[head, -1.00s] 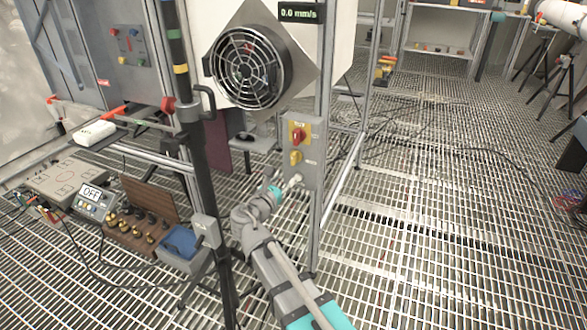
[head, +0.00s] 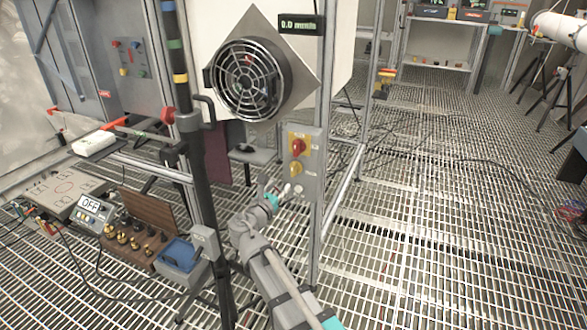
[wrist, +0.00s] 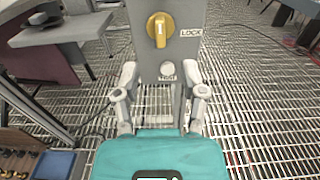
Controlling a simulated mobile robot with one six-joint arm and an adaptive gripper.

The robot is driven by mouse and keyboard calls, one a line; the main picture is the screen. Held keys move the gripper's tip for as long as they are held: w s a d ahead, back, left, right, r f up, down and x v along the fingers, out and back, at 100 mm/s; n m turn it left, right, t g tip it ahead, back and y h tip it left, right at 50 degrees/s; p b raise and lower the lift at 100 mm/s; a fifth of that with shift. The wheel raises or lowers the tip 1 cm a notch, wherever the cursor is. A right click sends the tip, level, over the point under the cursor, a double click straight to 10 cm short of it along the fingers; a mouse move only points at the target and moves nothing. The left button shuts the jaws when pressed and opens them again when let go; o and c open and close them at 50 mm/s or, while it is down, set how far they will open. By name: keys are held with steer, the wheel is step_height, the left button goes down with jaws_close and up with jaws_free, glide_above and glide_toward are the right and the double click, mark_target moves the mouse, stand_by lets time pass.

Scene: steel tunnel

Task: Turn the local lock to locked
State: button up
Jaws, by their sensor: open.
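A grey control box (head: 311,166) is fixed to an upright metal post. It carries a red knob on a yellow plate (head: 299,146) above a yellow rotary knob (head: 296,169). In the wrist view the yellow knob (wrist: 160,29) has its bar upright, and a label reading LOCK (wrist: 190,33) is to its right. A pale round button (wrist: 167,69) sits below it, above a label that is hard to read. My gripper (head: 283,190) is open and empty in front of the box's lower part. In the wrist view its two fingers (wrist: 160,92) are spread apart below the yellow knob.
A round fan guard (head: 250,79) hangs above left of the box. A black stand pole (head: 197,170) stands left of my arm. Open grating lies right.

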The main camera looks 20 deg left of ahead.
mark_target(292, 169)
steer(key=w, duration=1.1)
steer(key=shift+d, duration=0.4)
jaws_close()
